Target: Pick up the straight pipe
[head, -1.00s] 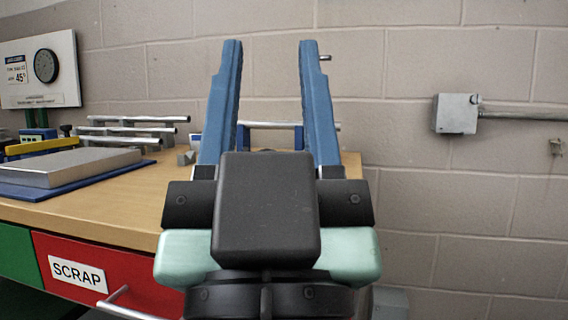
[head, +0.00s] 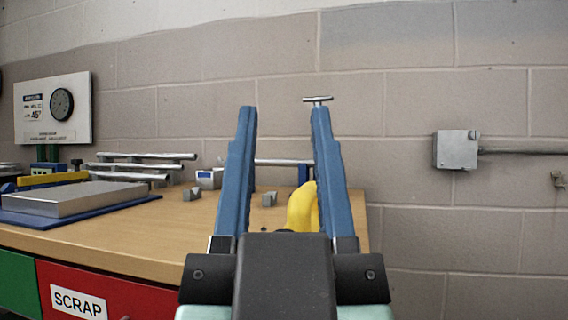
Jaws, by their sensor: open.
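My gripper (head: 282,110) is open and empty, its two blue fingers pointing up in the picture. A straight metal pipe (head: 284,162) lies level behind the fingers, near the back of the bench. A blue support (head: 304,172) shows at its right; the fingers hide its ends. More straight metal pipes (head: 147,156) lie one above another on the bench at the left, well apart from the gripper. I cannot tell which pipe the task means.
The wooden bench (head: 120,240) holds a grey block (head: 85,199) on a blue mat, small grey blocks (head: 192,194) and a yellow curved thing (head: 300,208), partly hidden by my gripper.

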